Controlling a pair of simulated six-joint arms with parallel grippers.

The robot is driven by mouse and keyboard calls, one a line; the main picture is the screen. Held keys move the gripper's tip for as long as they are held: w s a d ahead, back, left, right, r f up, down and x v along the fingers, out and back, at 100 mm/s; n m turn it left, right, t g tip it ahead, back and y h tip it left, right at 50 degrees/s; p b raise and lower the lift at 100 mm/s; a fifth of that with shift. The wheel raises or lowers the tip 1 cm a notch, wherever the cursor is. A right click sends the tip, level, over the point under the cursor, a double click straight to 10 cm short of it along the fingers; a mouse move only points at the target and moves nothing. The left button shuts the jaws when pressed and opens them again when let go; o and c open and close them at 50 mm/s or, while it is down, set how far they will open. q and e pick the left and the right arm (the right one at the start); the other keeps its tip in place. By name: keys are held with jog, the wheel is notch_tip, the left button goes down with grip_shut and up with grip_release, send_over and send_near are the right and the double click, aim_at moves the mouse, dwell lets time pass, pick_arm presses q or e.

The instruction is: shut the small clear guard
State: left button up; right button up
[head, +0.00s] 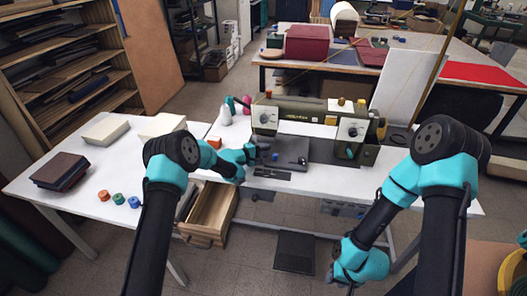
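An olive-green sewing machine (308,108) stands on the white table (330,183), with a pale dialled panel at each end. The small clear guard cannot be made out for certain at this size. My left gripper (262,153) is over the table in front of the machine's left end, by a dark grey plate (291,151). Its fingers are too small and dark to read. My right gripper (340,277) hangs low in front of the table, well away from the machine, pointing down. Its fingers are mostly hidden.
An open wooden drawer (211,210) juts out below the table's front edge. Stacked dark books (60,171), several coloured spools (118,199) and pale blocks (106,130) lie on the left. An upright white board (405,88) stands behind the machine's right end.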

pick_arm(q)
jog(key=shift+a, duration=0.1)
jog(key=v, duration=1.7)
jog(key=shift+s+a+r, duration=0.1)
jog(key=shift+a, duration=0.05)
